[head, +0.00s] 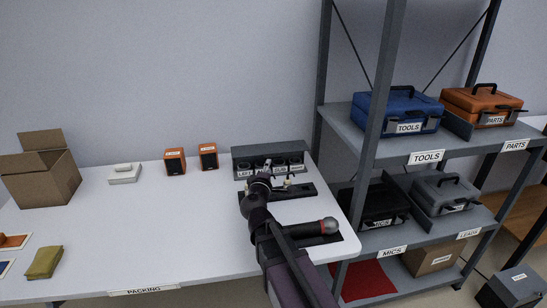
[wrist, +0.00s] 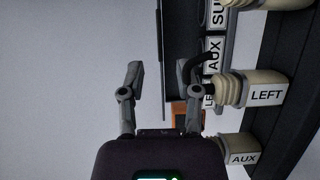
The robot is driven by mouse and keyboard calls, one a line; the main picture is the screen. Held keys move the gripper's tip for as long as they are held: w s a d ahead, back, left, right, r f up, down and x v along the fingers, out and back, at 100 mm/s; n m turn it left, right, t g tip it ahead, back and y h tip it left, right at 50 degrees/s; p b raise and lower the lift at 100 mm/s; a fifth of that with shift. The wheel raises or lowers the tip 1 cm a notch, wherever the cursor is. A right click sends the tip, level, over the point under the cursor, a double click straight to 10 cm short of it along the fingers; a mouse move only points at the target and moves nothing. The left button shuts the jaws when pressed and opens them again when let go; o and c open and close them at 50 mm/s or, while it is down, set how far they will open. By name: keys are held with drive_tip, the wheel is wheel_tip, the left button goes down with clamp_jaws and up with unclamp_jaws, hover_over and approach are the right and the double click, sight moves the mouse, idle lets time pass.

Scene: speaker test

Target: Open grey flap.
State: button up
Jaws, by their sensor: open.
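A dark grey panel unit (head: 241,159) stands at the back of the white table, with a row of labelled sockets, one reading LEFT. I cannot tell for sure which part is the grey flap; a grey plate (wrist: 178,50) runs beside the labels in the wrist view. My gripper (head: 267,170) is in front of this unit and hides part of it. In the wrist view my gripper (wrist: 163,82) is open, with nothing between its fingers. Contact with the unit cannot be told.
Cream plugs tagged LEFT (wrist: 264,95) and AUX (wrist: 240,157) stand close right of my gripper in the wrist view. Two orange speakers (head: 175,162) (head: 208,157) stand left of the panel. A shelf (head: 425,147) with cases is at right. The table's middle (head: 160,230) is clear.

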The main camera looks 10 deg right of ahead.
sight(273, 156)
drive_tip(key=x, duration=0.8)
drive_tip(key=shift+c, duration=0.2)
drive_tip(key=shift+s, duration=0.1)
clamp_jaws()
